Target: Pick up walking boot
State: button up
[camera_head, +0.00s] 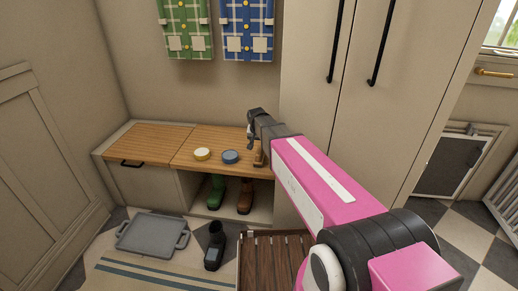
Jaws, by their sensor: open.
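A dark boot with a grey patch on its front, which looks like the walking boot (214,246), stands on the floor in front of the bench, between a grey tray and a wooden slatted piece. My gripper (252,129) is at the end of the pink arm, higher in the picture and to the right of this boot, over the right part of the bench. It is open and apart from the boot. Its fingers are small and partly hidden by the wrist.
A green boot (216,192) and a brown boot (245,195) stand in the bench's open cubby. The grey tray (152,234), striped rug (130,276) and slatted piece (270,262) surround the dark boot.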

aim_at(215, 251)
jog(key=u, duration=1.3)
